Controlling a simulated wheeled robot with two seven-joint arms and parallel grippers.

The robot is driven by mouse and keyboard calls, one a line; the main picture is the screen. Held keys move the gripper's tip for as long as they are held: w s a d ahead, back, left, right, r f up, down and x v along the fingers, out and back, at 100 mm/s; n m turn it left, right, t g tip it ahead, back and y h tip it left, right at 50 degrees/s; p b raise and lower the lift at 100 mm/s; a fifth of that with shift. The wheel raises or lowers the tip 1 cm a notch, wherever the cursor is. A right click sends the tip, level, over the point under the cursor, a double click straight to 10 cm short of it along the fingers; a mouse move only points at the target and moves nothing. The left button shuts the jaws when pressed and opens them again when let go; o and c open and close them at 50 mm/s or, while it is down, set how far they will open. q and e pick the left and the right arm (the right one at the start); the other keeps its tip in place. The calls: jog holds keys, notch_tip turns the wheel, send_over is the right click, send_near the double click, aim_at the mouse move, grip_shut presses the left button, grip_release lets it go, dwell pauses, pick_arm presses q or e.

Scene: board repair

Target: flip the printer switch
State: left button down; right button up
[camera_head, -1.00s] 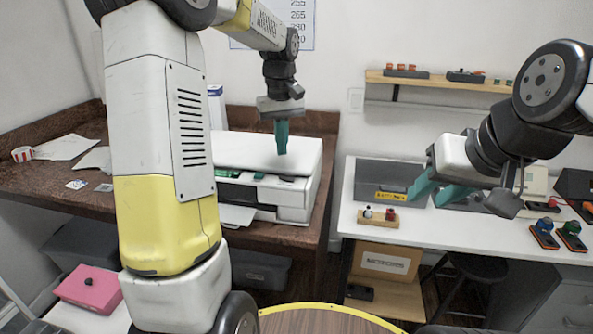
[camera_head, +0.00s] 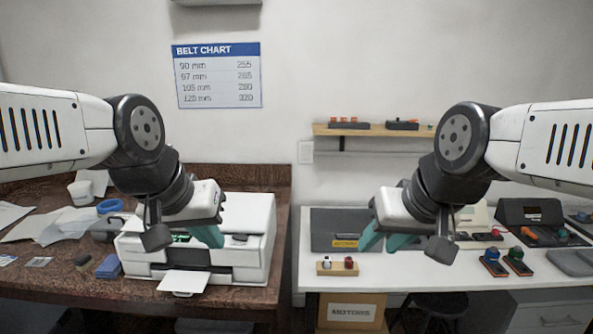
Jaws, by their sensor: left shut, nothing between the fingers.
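The white printer (camera_head: 253,264) stands on the brown desk, with a sheet or tray (camera_head: 184,282) sticking out low at its front. My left gripper (camera_head: 210,237) is shut and empty, its teal fingers in front of the printer's top front edge in this view; I cannot tell whether they touch it. A small dark panel (camera_head: 237,239) shows right of the fingers, and a green patch (camera_head: 180,238) shows left of them. I cannot tell which part is the switch; the gripper hides some of the front. My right gripper (camera_head: 383,241) is open and empty over the white workbench.
The white workbench (camera_head: 400,272) to the right holds a grey mat (camera_head: 325,225) and several small parts. A shelf (camera_head: 350,130) hangs above.

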pick_arm(q)
jog(key=shift+s+d+f, duration=0.1)
jog(key=shift+s+f, duration=0.05)
jog(key=shift+s, duration=0.25)
jog(key=r+m+g+y, duration=0.2)
jog(key=m+g+y, duration=0.3)
jog(key=m, duration=1.2)
send_over(237, 234)
jog(key=s+d, duration=0.1)
jog(key=d, duration=0.2)
jog(key=shift+w+d+f+m+g+h, duration=0.2)
jog(key=shift+w+m+g+h, duration=0.15)
jog(key=shift+m+g, duration=0.15)
jog(key=a+f, duration=0.1)
jog(key=f, duration=0.8)
jog(key=a+f, duration=0.1)
jog(key=f, duration=0.3)
jog(key=shift+a+f, duration=0.3)
jog(key=shift+f, duration=0.05)
